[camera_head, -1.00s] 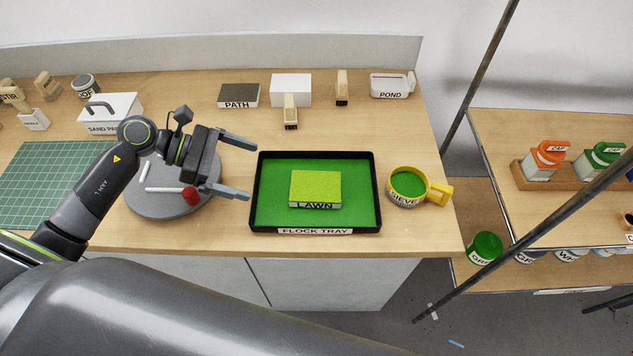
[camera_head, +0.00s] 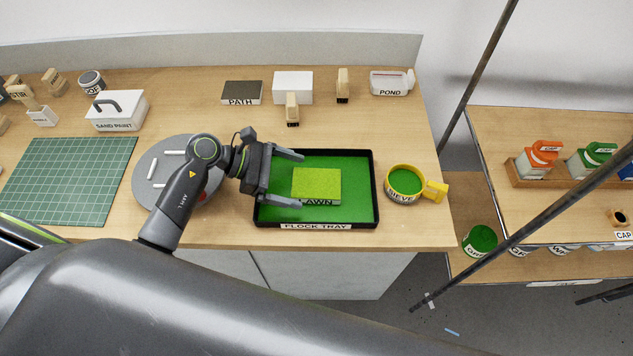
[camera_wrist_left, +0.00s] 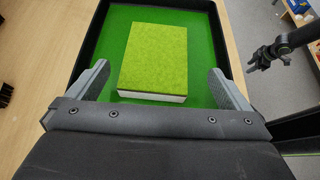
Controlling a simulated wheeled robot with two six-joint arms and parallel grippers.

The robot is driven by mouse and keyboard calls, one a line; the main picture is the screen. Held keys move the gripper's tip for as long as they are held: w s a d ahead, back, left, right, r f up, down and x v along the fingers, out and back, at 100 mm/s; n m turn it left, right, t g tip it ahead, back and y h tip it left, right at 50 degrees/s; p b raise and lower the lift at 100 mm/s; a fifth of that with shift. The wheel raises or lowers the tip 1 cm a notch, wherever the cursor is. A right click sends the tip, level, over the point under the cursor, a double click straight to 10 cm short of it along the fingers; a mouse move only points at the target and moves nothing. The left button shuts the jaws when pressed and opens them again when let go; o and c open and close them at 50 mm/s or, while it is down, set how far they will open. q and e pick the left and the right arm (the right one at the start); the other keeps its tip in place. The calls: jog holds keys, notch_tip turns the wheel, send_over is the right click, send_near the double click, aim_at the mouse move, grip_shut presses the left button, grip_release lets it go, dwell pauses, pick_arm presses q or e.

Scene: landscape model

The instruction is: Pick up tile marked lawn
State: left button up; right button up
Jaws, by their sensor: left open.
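The lawn tile (camera_head: 316,183) is a light-green textured block with a white edge, lying flat in the flock tray. Its label, on the front side, is partly covered by my lower finger in the head view. The black-rimmed flock tray (camera_head: 376,190) has a green floor. My left gripper (camera_head: 301,180) is open and empty, reaching over the tray's left side with its fingers pointing at the tile. In the left wrist view the tile (camera_wrist_left: 154,55) lies ahead between the two spread fingers (camera_wrist_left: 158,70), apart from both. A dark arm end, likely my right gripper (camera_wrist_left: 270,55), shows small at upper right.
The yellow sieve (camera_head: 406,183) stands close right of the tray. Behind it are the path tile (camera_head: 241,92), a white block (camera_head: 292,86), wooden-handled tools and the pond piece (camera_head: 391,83). A grey turntable (camera_head: 150,190) and green mat (camera_head: 70,180) lie left.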

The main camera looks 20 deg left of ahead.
aim_at(314, 184)
pick_arm(q)
jog(key=shift+w+d+p, duration=0.15)
jog(key=shift+d+p, duration=0.2)
jog(key=shift+d, duration=0.05)
jog(key=p+x, duration=0.1)
jog(key=x, duration=0.2)
jog(key=shift+w+f+p, duration=0.15)
jog(key=shift+w+p, duration=0.1)
jog(key=shift+p, duration=0.1)
jog(key=shift+d+f, duration=0.3)
jog(key=shift+d, duration=0.1)
jog(key=c, duration=1.1)
jog(key=shift+o, duration=0.2)
